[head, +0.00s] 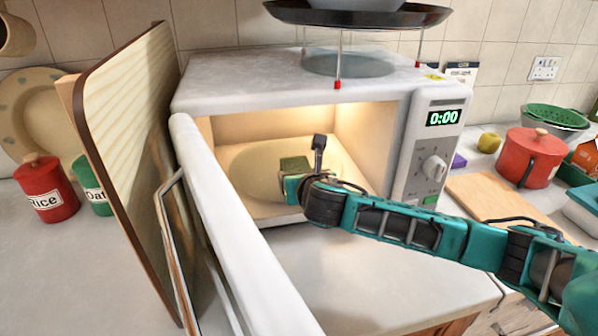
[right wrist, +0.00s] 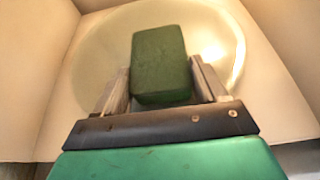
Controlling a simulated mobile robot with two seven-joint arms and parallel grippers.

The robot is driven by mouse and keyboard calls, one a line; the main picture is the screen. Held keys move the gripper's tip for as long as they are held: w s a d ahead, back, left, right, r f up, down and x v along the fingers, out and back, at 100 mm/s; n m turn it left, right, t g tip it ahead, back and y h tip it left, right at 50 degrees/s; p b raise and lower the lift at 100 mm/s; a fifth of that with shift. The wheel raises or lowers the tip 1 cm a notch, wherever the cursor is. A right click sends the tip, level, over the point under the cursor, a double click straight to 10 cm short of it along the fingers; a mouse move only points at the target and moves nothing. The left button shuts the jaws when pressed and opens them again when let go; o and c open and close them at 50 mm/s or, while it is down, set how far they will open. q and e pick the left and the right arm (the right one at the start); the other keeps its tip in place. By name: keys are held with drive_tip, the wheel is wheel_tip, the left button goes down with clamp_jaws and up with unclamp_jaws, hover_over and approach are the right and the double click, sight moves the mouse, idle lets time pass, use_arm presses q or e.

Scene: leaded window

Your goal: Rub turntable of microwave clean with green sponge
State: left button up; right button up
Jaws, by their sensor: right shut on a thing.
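The microwave (head: 290,80) stands on the counter with its door (head: 235,230) swung open towards me and its inside lit. The pale round turntable (head: 250,172) lies on the cavity floor; it also shows in the right wrist view (right wrist: 95,60). My right gripper (head: 291,180) reaches in through the opening. In the right wrist view its fingers (right wrist: 162,85) are shut on the green sponge (right wrist: 160,55), which is over the turntable. The sponge also shows in the head view (head: 294,165). I cannot tell whether it touches the turntable. My left gripper is not in view.
A wooden board (head: 120,130) leans left of the open door. A dark tray on a wire stand (head: 357,14) is on top of the microwave. A red pot (head: 530,158) and a chopping board (head: 500,195) are at right. A red rice canister (head: 45,190) is at far left.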

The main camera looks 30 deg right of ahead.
sight(285, 170)
drive_tip(key=shift+s+a+f, duration=0.1)
drive_tip(key=shift+s+a, duration=0.1)
drive_tip(key=shift+s, duration=0.55)
drive_tip(key=shift+s+a, duration=0.2)
drive_tip(key=shift+s, duration=0.5)
drive_tip(key=shift+w+a, duration=0.2)
drive_tip(key=shift+a, duration=0.5)
drive_tip(key=shift+w+a, duration=0.2)
drive_tip(key=shift+a, duration=0.5)
drive_tip(key=shift+w+d, duration=0.35)
drive_tip(key=shift+w, duration=0.85)
drive_tip(key=shift+w+d, duration=0.3)
drive_tip(key=shift+w, duration=0.85)
drive_tip(key=shift+w+d, duration=0.35)
drive_tip(key=shift+w, duration=0.85)
drive_tip(key=shift+s, duration=0.1)
drive_tip(key=shift+s+a, duration=0.25)
drive_tip(key=shift+s, duration=0.6)
drive_tip(key=shift+s+a, duration=0.2)
drive_tip(key=shift+s, duration=0.65)
drive_tip(key=shift+s+a+f, duration=0.1)
drive_tip(key=shift+s+a, duration=0.15)
drive_tip(key=shift+s, duration=0.65)
drive_tip(key=shift+s+a+f, duration=0.1)
drive_tip(key=shift+s+a, duration=0.15)
drive_tip(key=shift+s, duration=0.65)
drive_tip(key=shift+r, duration=0.15)
drive_tip(key=shift+r, duration=3.05)
